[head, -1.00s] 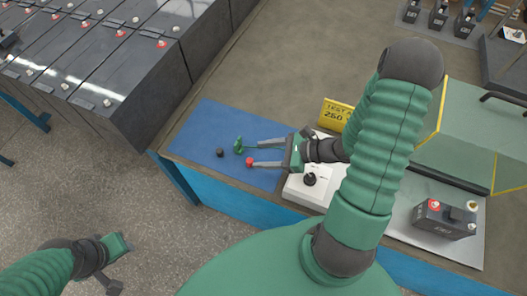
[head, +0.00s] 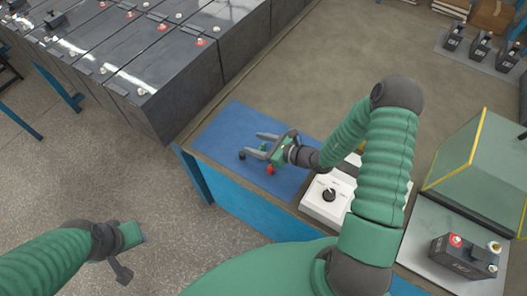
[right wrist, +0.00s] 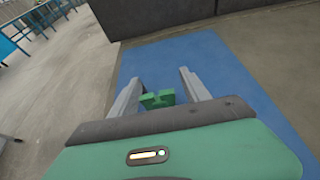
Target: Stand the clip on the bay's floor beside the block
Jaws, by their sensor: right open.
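The small green clip (right wrist: 157,99) lies on the blue mat (right wrist: 165,55) and shows between the fingers of my right gripper (right wrist: 161,76) in the right wrist view. The fingers are open, with gaps to the clip. In the head view my right gripper (head: 254,144) is low over the mat and mostly hides the clip. The block (head: 464,256), a dark battery with a red terminal cap, stands on the bay's pale grey floor (head: 422,232) at the lower right. My left gripper (head: 125,252) is over the concrete floor at the lower left; its jaw opening is unclear.
A black knob-like piece (head: 242,156) and a red one (head: 270,170) are close to my right fingers. A white tester box (head: 318,208) stands between mat and bay. A green angled cover (head: 462,152) rises behind the bay. Large dark batteries (head: 180,85) fill the upper left.

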